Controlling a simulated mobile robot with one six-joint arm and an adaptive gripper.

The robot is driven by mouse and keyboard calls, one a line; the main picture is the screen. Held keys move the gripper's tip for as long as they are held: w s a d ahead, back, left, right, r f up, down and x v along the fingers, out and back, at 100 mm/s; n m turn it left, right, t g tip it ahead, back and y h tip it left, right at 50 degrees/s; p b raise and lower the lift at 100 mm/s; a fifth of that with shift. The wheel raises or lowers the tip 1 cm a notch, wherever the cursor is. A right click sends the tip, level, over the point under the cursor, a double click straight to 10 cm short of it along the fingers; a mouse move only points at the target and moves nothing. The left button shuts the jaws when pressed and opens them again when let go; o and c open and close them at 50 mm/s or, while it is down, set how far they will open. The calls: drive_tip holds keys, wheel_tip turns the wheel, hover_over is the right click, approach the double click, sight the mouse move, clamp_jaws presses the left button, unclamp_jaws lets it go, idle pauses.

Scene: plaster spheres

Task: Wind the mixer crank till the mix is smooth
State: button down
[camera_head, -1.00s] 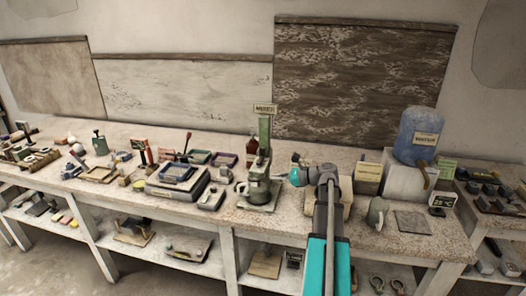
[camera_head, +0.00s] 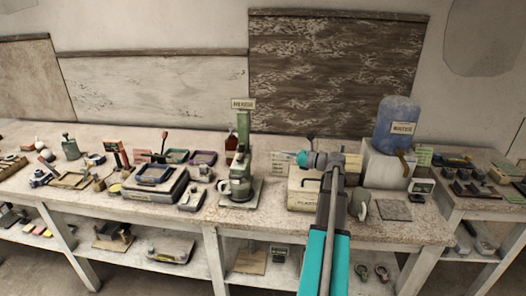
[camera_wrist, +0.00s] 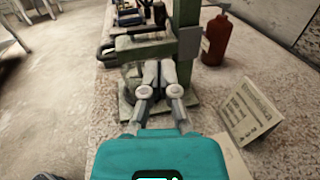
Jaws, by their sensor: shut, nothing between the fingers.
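The mixer (camera_head: 242,150) stands on the bench, a green column on a flat base with a name sign on top. A grey pot (camera_head: 240,188) with a side handle sits at its foot. In the wrist view the mixer's green column (camera_wrist: 186,40) rises behind my fingers, with a dark looped handle (camera_wrist: 108,50) at the left; I cannot tell whether this is the crank. My gripper (camera_wrist: 158,72) is shut and empty, its fingertips in front of the mixer. The mix is not visible.
A pale box with a dark handle (camera_head: 302,196) stands under my arm. A blue water container (camera_head: 396,122) sits on a block at right. A red bottle (camera_wrist: 217,40) and a folded card (camera_wrist: 250,112) are right of the mixer. Trays and tools fill the bench leftward.

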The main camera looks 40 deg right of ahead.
drive_tip(key=x, duration=1.4)
